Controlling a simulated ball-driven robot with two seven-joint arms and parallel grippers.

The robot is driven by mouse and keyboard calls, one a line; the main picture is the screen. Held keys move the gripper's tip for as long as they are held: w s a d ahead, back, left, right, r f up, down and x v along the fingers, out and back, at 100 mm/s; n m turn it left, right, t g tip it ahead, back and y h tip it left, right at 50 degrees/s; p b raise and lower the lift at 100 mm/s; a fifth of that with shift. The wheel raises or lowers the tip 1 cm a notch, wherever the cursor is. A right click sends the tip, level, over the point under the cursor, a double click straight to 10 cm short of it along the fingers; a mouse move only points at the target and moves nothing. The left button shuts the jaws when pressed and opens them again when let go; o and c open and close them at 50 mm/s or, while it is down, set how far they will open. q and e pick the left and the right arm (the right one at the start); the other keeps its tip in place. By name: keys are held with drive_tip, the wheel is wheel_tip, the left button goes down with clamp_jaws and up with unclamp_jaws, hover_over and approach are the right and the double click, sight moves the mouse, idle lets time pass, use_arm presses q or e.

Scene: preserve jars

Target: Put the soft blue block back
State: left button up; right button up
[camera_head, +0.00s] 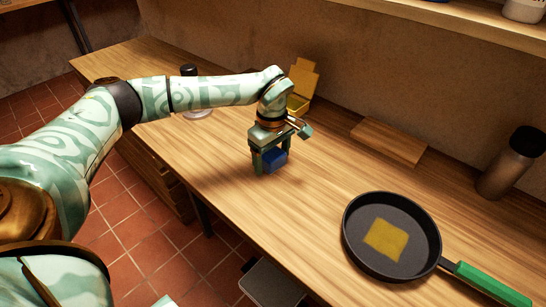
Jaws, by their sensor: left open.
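The soft blue block (274,160) lies on the wooden counter near its front edge. My left gripper (268,166) is above it, pointing down, with its fingers around or beside the block; I cannot tell whether they touch it. The left gripper is open. Part of the block is hidden behind the fingers. My right gripper is not in view.
A dark pan (352,239) with a yellow square cloth (386,239) and green handle stands at the right. A wooden board (390,141), a dark bottle (511,163) and an open yellow box (304,80) are along the wall. Bare counter lies between block and pan.

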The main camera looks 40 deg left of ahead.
sight(272, 154)
use_arm(q)
wheel_tip(272, 154, up, 16)
drive_tip(key=p, duration=0.7)
drive_tip(key=shift+s+p, duration=0.2)
drive_tip(key=shift+p, duration=0.15)
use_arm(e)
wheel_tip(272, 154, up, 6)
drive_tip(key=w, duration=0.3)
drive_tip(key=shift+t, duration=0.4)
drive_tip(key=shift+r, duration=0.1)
